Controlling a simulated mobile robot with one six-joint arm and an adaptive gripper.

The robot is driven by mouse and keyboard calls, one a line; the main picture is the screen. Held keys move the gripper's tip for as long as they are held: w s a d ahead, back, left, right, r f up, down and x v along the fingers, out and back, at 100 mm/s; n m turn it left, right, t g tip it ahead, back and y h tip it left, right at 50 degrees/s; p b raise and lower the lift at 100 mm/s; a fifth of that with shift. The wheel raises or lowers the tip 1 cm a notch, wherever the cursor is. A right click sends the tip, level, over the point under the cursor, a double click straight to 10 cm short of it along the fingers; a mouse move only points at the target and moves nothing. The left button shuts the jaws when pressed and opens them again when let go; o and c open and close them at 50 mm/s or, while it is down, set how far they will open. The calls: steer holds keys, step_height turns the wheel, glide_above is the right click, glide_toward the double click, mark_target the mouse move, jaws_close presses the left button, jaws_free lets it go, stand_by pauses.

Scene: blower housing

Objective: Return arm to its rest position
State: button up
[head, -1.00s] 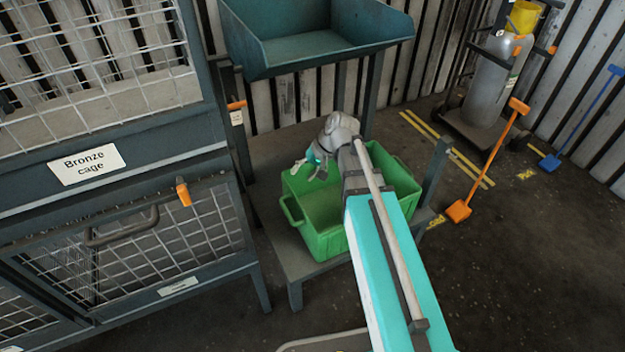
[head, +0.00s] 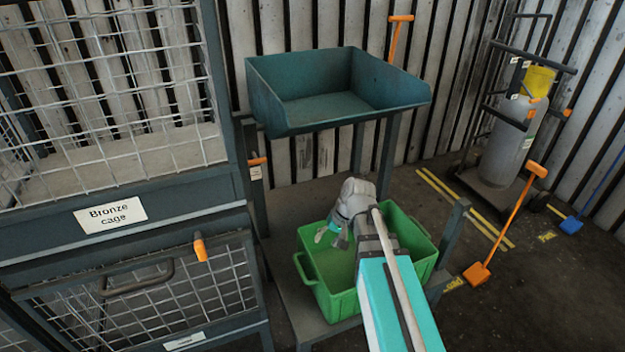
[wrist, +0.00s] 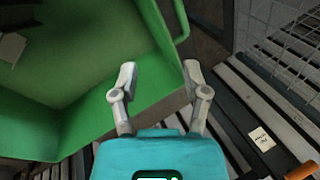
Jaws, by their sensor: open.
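My gripper (head: 333,234) is over the back left part of a green bin (head: 333,295) in the head view. In the wrist view its two grey fingers (wrist: 160,74) are spread apart with nothing between them.
The bin stands on a low grey bench (head: 290,215) below a teal open tray (head: 335,105). An orange shovel (head: 505,225) and a gas cylinder trolley (head: 510,140) stand at the right. Floor is clear at the lower right.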

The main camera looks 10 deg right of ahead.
steer(key=s+d+n+h+p, duration=0.1)
steer(key=s+d+h, duration=0.35)
steer(key=s, duration=0.35)
step_height(320, 180, up, 36)
steer(key=p, duration=3.6)
steer(key=shift+d+f+g, duration=0.25)
steer(key=shift+d+g, duration=0.05)
steer(key=shift+d, duration=0.05)
